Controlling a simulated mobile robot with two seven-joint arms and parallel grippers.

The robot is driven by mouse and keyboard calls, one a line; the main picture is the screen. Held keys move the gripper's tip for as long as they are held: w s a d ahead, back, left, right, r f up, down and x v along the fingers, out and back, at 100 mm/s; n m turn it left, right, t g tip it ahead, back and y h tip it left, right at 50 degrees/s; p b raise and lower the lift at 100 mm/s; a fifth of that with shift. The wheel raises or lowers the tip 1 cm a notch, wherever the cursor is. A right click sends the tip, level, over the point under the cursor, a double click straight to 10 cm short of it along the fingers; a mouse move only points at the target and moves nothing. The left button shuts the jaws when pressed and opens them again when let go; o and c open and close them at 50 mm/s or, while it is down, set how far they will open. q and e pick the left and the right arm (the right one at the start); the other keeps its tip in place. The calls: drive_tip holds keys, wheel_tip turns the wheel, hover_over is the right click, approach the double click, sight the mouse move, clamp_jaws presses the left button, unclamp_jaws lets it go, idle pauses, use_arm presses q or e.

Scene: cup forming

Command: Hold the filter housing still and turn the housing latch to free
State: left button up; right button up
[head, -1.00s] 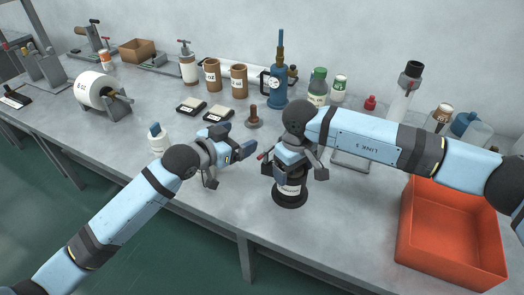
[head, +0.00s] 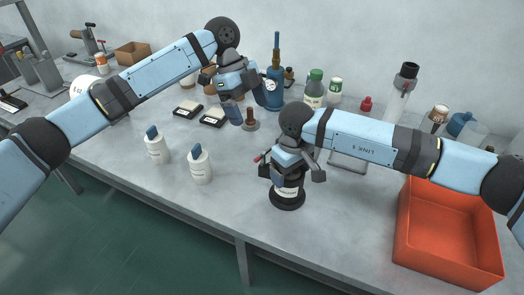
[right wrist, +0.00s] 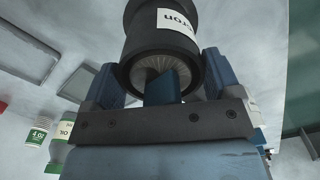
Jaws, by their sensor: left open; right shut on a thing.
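The filter housing (head: 287,191) is a dark upright cylinder with a white label and a wide black base, near the table's front edge. My right gripper (head: 290,172) is shut on its upper part from above. In the right wrist view the housing (right wrist: 143,48) sits between the blue fingers, its pleated inside showing. A small red-tipped lever (head: 260,157) sticks out left of the right gripper; it may be the latch, but its mounting is hidden. My left gripper (head: 248,108) is open and empty, further back near the blue pump, apart from the housing.
Two white bottles with blue caps (head: 200,166) stand left of the housing. A brown-knobbed stamp (head: 250,122) and black pads (head: 212,118) lie near the left gripper. The blue gauge pump (head: 275,90) stands behind. An orange bin (head: 450,258) is at right.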

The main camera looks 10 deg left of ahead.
sight(268, 158)
use_arm(q)
drive_tip(key=x, duration=1.2)
drive_tip(key=shift+s+a+f, duration=0.15)
drive_tip(key=shift+s+a, duration=0.15)
drive_tip(key=shift+a, duration=0.05)
